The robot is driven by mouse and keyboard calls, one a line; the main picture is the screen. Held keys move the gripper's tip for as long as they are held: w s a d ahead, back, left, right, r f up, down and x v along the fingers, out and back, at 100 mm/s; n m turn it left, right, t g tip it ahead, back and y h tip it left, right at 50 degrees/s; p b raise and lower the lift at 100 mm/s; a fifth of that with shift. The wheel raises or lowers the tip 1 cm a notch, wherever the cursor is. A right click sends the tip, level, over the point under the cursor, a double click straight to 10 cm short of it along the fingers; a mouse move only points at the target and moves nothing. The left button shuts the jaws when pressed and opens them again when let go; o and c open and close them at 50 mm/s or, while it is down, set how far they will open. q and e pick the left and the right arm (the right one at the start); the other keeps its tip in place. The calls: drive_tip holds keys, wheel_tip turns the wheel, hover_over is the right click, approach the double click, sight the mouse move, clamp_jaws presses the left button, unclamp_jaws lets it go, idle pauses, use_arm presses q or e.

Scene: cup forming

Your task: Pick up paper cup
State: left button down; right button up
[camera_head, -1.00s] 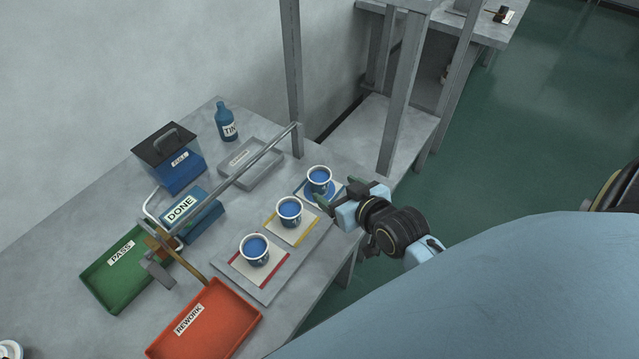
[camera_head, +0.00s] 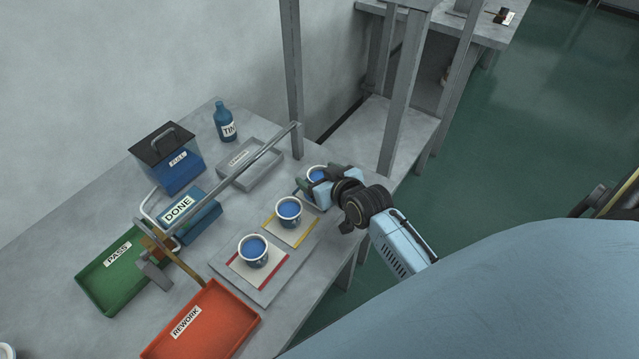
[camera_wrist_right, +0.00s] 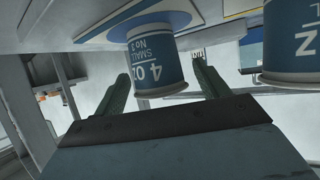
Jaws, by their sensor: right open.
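Three blue and white paper cups stand in a row on coloured mats on a grey board. The farthest cup (camera_head: 316,173) is partly hidden behind my right gripper (camera_head: 308,190). The middle cup (camera_head: 288,211) is on the yellow-edged mat and the nearest cup (camera_head: 253,250) on the red-edged mat. In the right wrist view, a cup marked "4 OZ SMALL" (camera_wrist_right: 157,66) shows between the two green fingers of my open right gripper (camera_wrist_right: 160,88); I cannot tell whether they touch it. Another cup (camera_wrist_right: 292,45) stands to its right. My left gripper is not in view.
A green PASS tray (camera_head: 112,280), an orange REWORK tray (camera_head: 208,325), a blue DONE box (camera_head: 200,217), a lidded blue box (camera_head: 178,172), a grey tray (camera_head: 262,168) and a blue bottle (camera_head: 224,122) share the table. A metal rail (camera_head: 250,165) crosses above the table.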

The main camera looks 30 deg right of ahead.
drive_tip(key=c, duration=1)
